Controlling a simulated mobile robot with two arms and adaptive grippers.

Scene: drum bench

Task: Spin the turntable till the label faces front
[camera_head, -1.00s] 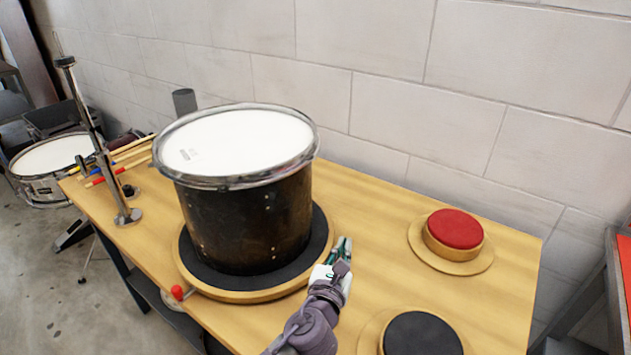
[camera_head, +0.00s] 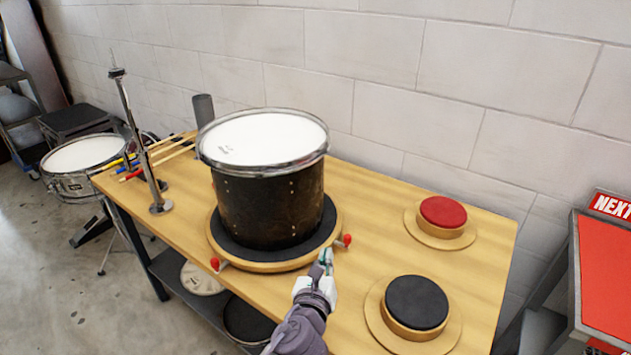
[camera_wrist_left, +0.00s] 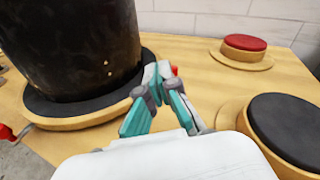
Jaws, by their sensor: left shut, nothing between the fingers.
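The dark drum (camera_head: 270,212) with a white head and metal rim stands upright on the turntable (camera_head: 265,266), a round wooden base with a black top. It also shows in the left wrist view (camera_wrist_left: 70,45). Small dark print (camera_head: 224,150) lies on the head near its left edge; no label shows on the visible side wall. Red knobs stick out at the turntable's front left (camera_head: 215,264) and right (camera_head: 347,240). My left gripper (camera_head: 327,256) is shut and empty by the right front rim, close to the right knob; contact is unclear. My right gripper is out of view.
On the bench (camera_head: 370,195), a red round pad (camera_head: 443,211) and a black round pad (camera_head: 416,302) stand on the right. A metal stand (camera_head: 140,150), drumsticks and a grey cylinder (camera_head: 203,110) stand left and behind. A wall runs behind.

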